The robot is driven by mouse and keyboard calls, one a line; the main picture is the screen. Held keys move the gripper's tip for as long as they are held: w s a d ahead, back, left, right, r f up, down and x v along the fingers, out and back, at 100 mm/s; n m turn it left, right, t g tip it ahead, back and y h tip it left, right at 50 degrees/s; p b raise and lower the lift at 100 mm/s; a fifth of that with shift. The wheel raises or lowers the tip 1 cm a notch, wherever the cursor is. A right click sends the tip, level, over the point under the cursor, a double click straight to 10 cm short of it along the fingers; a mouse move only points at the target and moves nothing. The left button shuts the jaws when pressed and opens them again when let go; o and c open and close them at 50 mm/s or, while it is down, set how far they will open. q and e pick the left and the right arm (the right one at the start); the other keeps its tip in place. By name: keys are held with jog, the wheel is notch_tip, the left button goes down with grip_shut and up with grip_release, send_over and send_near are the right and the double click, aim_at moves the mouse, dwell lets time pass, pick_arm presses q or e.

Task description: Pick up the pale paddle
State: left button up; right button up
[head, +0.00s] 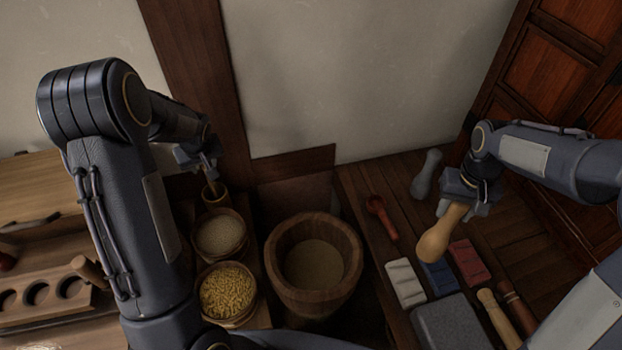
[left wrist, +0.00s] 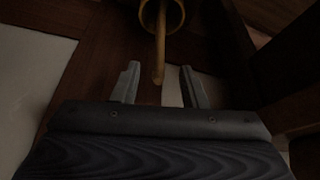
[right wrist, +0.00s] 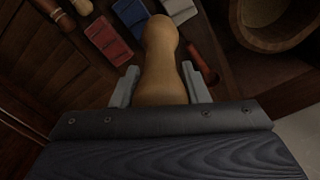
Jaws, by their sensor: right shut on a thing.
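A slim pale wooden handle (head: 211,186), perhaps the pale paddle's, stands tilted in a small wooden cup (head: 216,197) by the back wall; its lower part is hidden. In the left wrist view the handle (left wrist: 160,50) points toward my left gripper (left wrist: 160,88), its end close to the space between the two parted fingers. My left gripper (head: 205,168) is open and empty above the cup. My right gripper (head: 467,204) is shut on a tan wooden pestle-like tool (head: 437,240), round at its end, held over the right-hand boards. It also fills the middle of the right wrist view (right wrist: 162,60).
Bowls of pale grain (head: 220,235) and yellow grain (head: 228,292) stand below the cup. A large wooden tub (head: 352,240) is in the middle. A red scoop (head: 383,218), a grey pestle-shaped tool (head: 427,174), coloured blocks and a grey stone slab (head: 447,325) lie at right.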

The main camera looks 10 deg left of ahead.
pick_arm(q)
jog(key=b, duration=0.1)
send_over(213, 188)
jog(key=shift+s+d+f+x, duration=0.1)
jog(key=shift+x, duration=0.9)
jog(key=shift+s+d+f+x, duration=0.1)
jog(key=shift+s+d+x, duration=0.05)
jog(key=shift+x, duration=0.85)
jog(key=shift+s+d+x, duration=0.1)
jog(key=shift+x, duration=0.9)
grip_shut()
